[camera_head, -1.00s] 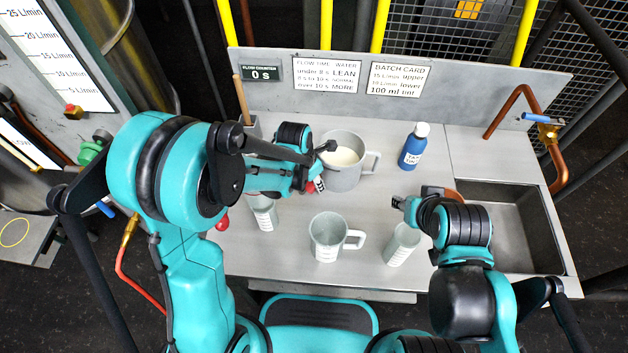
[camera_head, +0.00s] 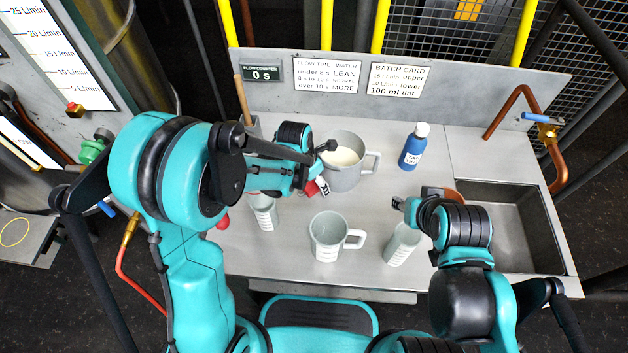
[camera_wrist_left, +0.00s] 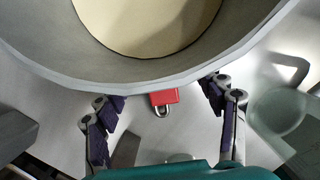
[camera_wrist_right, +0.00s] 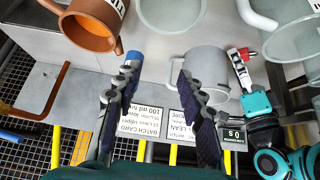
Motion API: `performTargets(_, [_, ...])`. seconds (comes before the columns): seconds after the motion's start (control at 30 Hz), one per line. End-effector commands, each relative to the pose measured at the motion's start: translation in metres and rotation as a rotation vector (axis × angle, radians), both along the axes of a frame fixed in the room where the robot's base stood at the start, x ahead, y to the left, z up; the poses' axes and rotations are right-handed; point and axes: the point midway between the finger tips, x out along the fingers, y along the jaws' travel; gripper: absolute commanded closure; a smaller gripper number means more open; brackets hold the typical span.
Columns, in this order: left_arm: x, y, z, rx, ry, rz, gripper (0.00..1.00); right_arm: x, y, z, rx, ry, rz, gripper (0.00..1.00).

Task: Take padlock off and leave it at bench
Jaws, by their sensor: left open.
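A small red padlock (camera_wrist_left: 164,97) with a metal shackle shows in the left wrist view, against the grey bench (camera_head: 285,275) and close to the big grey jug (camera_head: 343,178). Its shackle points toward my gripper. In the head view a red patch (camera_head: 311,189) shows at my left gripper (camera_head: 319,183), partly covered. My left gripper is open, with its fingers (camera_wrist_left: 162,95) apart on either side of the padlock and not visibly touching it. My right gripper (camera_head: 398,204) is open and empty over the right side of the bench; its fingers (camera_wrist_right: 158,78) stand apart.
The big jug holds cream liquid. A white jug (camera_head: 326,238) and two beakers, one left (camera_head: 264,214) and one right (camera_head: 402,243), stand nearer the front. A blue bottle (camera_head: 412,150) stands behind, beside a sink (camera_head: 510,225). Clear bench lies between the jugs.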

Motion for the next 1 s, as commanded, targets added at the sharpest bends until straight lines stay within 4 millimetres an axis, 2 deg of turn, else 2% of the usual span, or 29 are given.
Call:
performTargets(0.03, [-0.005,-0.002,-0.011,0.0,0.0,-0.005,0.31,0.0,0.0,-0.005,0.0,0.0,0.0,0.6])
performTargets(0.53, [-0.005,-0.002,-0.01,0.0,0.0,-0.006,0.31,0.0,0.0,-0.005,0.0,0.0,0.0,0.6])
performTargets(1.0, [-0.009,0.003,0.019,0.0,0.0,-0.004,0.31,0.0,0.0,0.017,0.0,0.0,0.0,0.6])
